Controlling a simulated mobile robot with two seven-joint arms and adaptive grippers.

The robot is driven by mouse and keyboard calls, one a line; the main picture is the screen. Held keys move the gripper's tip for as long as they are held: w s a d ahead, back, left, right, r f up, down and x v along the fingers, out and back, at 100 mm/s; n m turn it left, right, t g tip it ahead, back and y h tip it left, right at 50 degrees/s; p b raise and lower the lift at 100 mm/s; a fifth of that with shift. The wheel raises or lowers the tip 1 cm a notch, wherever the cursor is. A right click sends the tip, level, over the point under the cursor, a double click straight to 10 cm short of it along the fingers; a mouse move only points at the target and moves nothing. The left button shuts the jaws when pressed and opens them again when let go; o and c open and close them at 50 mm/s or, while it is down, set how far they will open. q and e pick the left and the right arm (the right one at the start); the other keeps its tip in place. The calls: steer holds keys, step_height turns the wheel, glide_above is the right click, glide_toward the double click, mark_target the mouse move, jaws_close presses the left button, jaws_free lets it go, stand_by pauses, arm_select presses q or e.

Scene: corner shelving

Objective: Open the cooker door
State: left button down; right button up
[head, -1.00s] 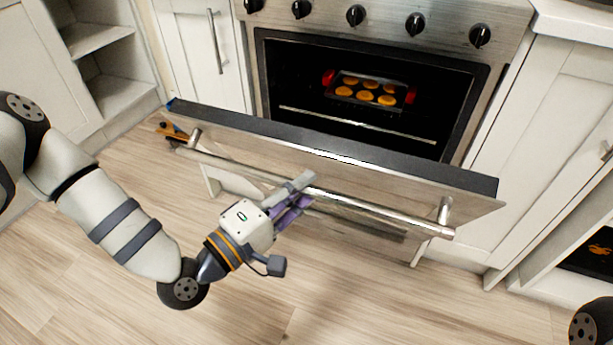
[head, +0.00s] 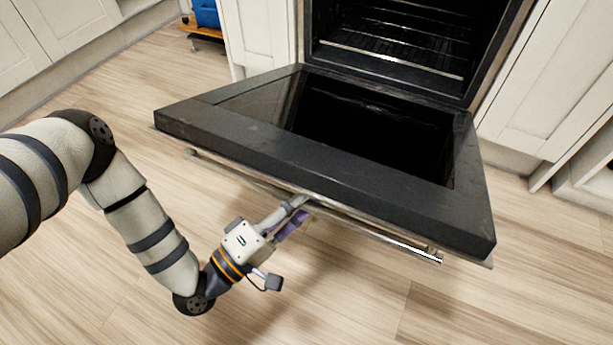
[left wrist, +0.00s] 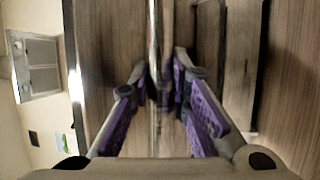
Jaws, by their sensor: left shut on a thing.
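The cooker door (head: 330,160) is swung down and out, close to level, in the head view. Its dark inner face and glass show from above. The metal door handle (head: 380,235) runs along the outer edge, below the door. My left gripper (head: 297,208) is shut on the handle near its middle. In the left wrist view the purple-padded fingers (left wrist: 160,95) close on the handle from both sides. The fingertips are partly hidden by the door edge in the head view. My right gripper is not in view.
The oven cavity (head: 390,45) with wire racks stands open behind the door. White cabinets (head: 560,80) flank it on both sides. A blue item (head: 206,13) is at the back left. The wooden floor (head: 330,300) in front is clear.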

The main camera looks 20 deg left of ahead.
arm_select(q)
step_height(320, 180, down, 8)
steer(key=s+t+h+b, duration=0.1)
steer(key=b, duration=0.2)
steer(key=shift+s+m+b, duration=0.2)
steer(key=shift+m+b, duration=0.1)
steer(key=shift+b, duration=0.05)
